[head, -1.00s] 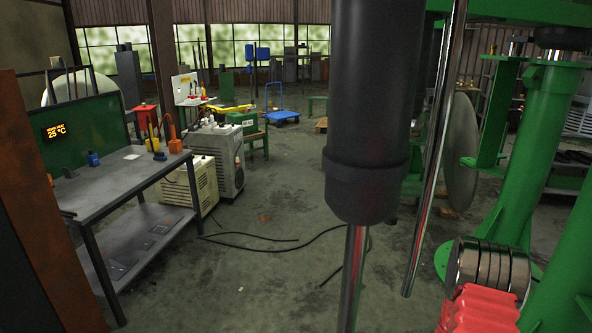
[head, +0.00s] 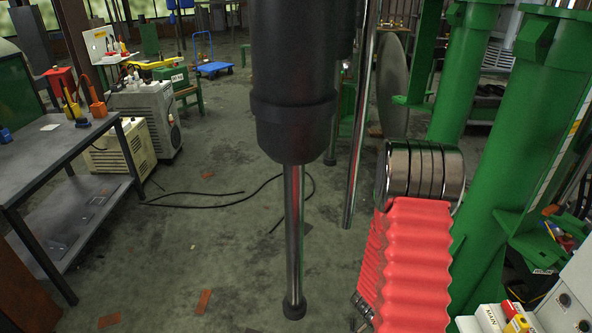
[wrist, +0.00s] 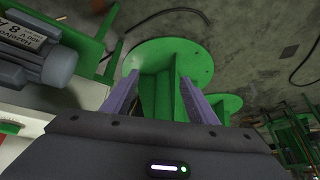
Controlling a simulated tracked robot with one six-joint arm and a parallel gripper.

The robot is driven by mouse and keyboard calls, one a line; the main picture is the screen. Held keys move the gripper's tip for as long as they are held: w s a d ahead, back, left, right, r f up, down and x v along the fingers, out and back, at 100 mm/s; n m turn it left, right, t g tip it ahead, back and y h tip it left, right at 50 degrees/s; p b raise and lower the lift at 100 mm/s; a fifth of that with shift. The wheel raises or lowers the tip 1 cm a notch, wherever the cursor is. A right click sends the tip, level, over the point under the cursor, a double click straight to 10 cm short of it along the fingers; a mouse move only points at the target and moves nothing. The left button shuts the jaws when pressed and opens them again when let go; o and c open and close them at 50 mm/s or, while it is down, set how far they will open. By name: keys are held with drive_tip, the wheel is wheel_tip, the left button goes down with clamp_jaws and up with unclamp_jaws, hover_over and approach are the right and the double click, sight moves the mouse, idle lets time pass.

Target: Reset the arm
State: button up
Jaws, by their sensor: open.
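My gripper (wrist: 160,76) shows in the wrist view as two purple fingers spread apart, with nothing between them. Beyond the fingers is a green steel stand with a round base plate (wrist: 193,60) on the concrete floor. My gripper is not visible in the head view, so the arm's full pose cannot be told.
In the head view a black cylinder (head: 292,80) with a thin metal rod hangs close in front. A red corrugated piece (head: 416,262) and stacked metal discs (head: 426,168) stand right of it, beside green columns (head: 470,85). A grey workbench (head: 60,160) is at left. Open floor lies between.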

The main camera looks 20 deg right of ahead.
drive_tip(key=w+a+r+n+t+y, duration=0.1)
drive_tip(key=w+a+r+n+y, duration=0.25)
drive_tip(key=a+r, duration=0.35)
drive_tip(key=w+a+r+n+t+y, duration=0.1)
drive_tip(key=w+a+r+n+y, duration=0.2)
drive_tip(key=a+r, duration=0.45)
drive_tip(key=s+a+r+n+t, duration=0.1)
drive_tip(key=s+a+r+n, duration=0.2)
drive_tip(key=a+r, duration=0.2)
drive_tip(key=s+a+r+n, duration=0.3)
drive_tip(key=a+r+n, duration=0.1)
drive_tip(key=r, duration=0.8)
drive_tip(key=s+a+r+n+t+h, duration=0.1)
drive_tip(key=s+a+r+n, duration=0.2)
drive_tip(key=a+r, duration=0.3)
wheel_tip(320, 180, up, 3)
drive_tip(key=shift+s+a+r+n+t, duration=0.2)
drive_tip(key=shift+s+n+t, duration=0.1)
drive_tip(key=shift+s+n, duration=0.05)
